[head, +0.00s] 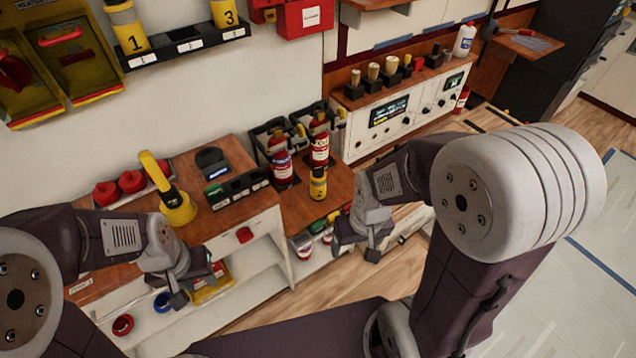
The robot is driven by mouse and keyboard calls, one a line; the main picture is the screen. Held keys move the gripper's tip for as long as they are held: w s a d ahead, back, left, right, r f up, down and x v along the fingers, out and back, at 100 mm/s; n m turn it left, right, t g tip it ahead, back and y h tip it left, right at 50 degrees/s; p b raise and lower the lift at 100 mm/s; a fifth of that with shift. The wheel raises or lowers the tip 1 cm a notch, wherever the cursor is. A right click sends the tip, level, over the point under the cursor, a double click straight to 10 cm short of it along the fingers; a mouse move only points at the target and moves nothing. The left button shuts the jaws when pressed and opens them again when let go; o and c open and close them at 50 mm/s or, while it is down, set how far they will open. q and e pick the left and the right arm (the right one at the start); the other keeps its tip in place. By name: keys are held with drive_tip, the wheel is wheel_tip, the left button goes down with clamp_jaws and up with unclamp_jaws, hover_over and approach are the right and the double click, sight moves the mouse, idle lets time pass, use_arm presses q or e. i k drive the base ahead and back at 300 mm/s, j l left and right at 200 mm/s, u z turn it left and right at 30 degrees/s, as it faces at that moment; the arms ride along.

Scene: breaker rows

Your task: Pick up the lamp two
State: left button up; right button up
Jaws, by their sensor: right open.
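A yellow lamp-like object (178,207) with a wide foot, a black band and a slanted yellow upper part stands on the left wooden worktop. A smaller yellow object with a dark band (318,184) stands on the lower wooden top, in front of the red extinguishers. I cannot read a number two on either. Yellow lamps marked 1 (131,38) and 3 (226,15) stand in the wall rack, with an empty place between them. My left gripper (190,292) is in front of the left bench, below its top; its jaws are unclear.
Red extinguishers (319,150) stand in black holders on the lower top. Red knobs (131,182) and a black tray (237,188) share the left worktop (232,148). A white control console (400,112) stands behind. Open wooden floor (310,300) lies in front of the benches.

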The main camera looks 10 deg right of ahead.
sight(317, 186)
drive_tip(key=i+l+u, duration=0.15)
drive_tip(key=l+u, duration=0.2)
drive_tip(key=l, duration=0.65)
drive_tip(key=l+u, duration=0.3)
drive_tip(key=l, duration=0.7)
